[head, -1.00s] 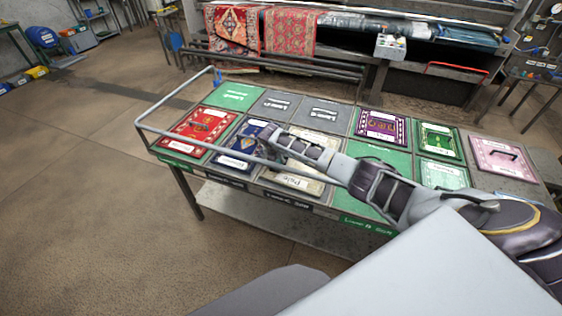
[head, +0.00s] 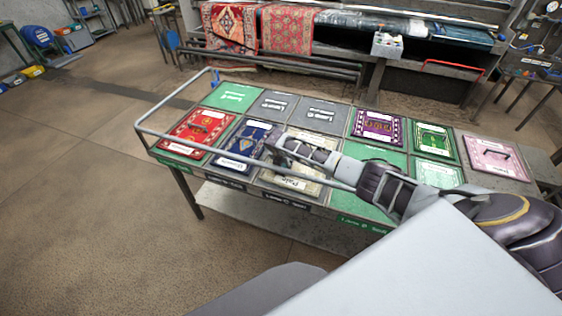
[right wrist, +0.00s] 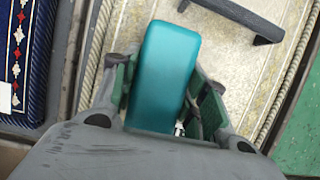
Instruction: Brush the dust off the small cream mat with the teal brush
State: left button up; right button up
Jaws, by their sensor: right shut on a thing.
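The cream mat (head: 291,175) lies on the table's front row, partly hidden by my right arm; it fills much of the right wrist view (right wrist: 238,60), its surface pale and mottled, with a corded edge. A black handle (right wrist: 249,19) is on it. My right gripper (head: 279,146) is over the mat's left part, near the blue mat. In the right wrist view, its fingers (right wrist: 160,85) are shut on the teal brush (right wrist: 163,72). The bristles are hidden, so I cannot tell whether they touch the mat. My left gripper is not in view.
A navy patterned mat (head: 243,139) is left of the cream mat, and a red mat (head: 197,131) lies beyond it. Green, purple and pink mats lie to the right. A grey rail (head: 142,127) runs around the table's left end.

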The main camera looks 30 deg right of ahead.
jog(key=shift+s+d, duration=0.1)
jog(key=shift+s+d, duration=0.95)
jog(key=shift+s, duration=0.2)
jog(key=shift+w+r, duration=0.1)
jog(key=shift+r, duration=2.95)
